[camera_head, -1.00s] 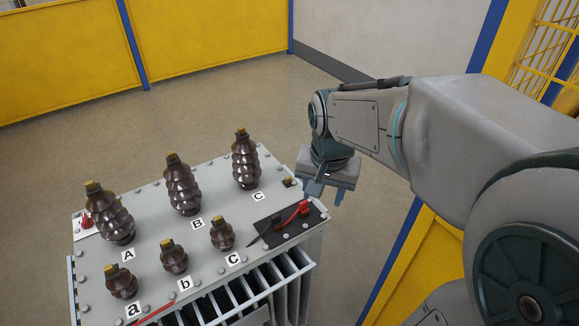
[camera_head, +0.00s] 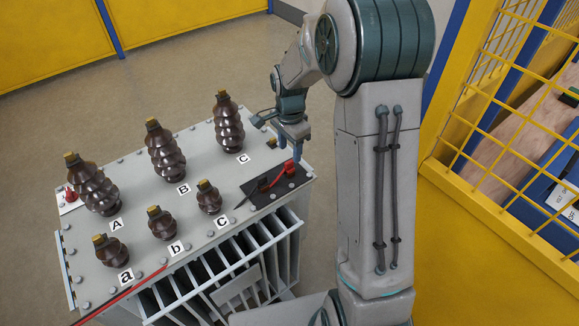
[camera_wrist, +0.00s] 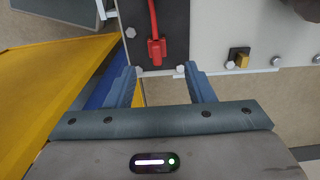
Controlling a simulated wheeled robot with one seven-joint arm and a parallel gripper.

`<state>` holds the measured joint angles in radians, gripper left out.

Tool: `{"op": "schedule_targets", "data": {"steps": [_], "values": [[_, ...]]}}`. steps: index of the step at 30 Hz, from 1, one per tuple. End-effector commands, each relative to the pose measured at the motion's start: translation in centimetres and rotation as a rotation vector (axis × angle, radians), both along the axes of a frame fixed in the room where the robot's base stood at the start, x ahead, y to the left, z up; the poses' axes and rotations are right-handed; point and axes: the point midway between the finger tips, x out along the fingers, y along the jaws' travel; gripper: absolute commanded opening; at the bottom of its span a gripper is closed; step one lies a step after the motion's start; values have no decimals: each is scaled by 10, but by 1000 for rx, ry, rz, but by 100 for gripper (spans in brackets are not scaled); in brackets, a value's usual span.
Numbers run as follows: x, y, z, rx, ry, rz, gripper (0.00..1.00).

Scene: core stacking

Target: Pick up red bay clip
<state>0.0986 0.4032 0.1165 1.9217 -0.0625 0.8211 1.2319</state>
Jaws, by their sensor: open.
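The red clip (camera_head: 290,169) lies on a black mat (camera_head: 262,199) at the right corner of the grey transformer top. In the wrist view, the red clip (camera_wrist: 155,50) shows near the top middle, with a red lead running up from it. My gripper (camera_head: 291,152) is above the mat, close to the red clip. In the wrist view, my gripper (camera_wrist: 160,70) has its two blue fingers wide apart. The clip's end lies roughly between and a little ahead of the fingertips. Nothing is held. The height gap is hard to judge.
Several brown insulators, such as the one marked C (camera_head: 229,122), stand on the transformer top (camera_head: 140,228). A dark clip (camera_head: 263,184) lies beside the red one. A small brass-topped terminal (camera_wrist: 241,60) is right of my fingers. Yellow mesh fencing (camera_head: 500,100) stands at the right.

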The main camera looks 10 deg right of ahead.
Motion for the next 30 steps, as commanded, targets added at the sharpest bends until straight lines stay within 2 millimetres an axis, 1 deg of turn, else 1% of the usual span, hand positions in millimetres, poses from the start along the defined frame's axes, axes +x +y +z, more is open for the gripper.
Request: {"op": "schedule_targets", "data": {"steps": [1, 3, 8, 10, 15, 18, 21, 27, 28, 29, 30], "values": [[0, 0, -8, 0, 3, 0, 48], [0, 0, -16, 1, 1, 1, 48], [-1, 0, -25, 1, 1, 2, 48], [-2, 0, -32, 0, 2, 2, 48], [-4, 0, -59, 1, 4, 3, 48], [-3, 0, -69, 0, 2, 2, 48], [-3, 0, -74, 0, -1, 2, 48], [-3, 0, -75, 0, -1, 2, 48], [-3, 0, -75, 0, -1, 2, 43], [-3, 0, -75, 0, -1, 2, 34], [-3, 0, -75, 0, -1, 2, 23]]}}
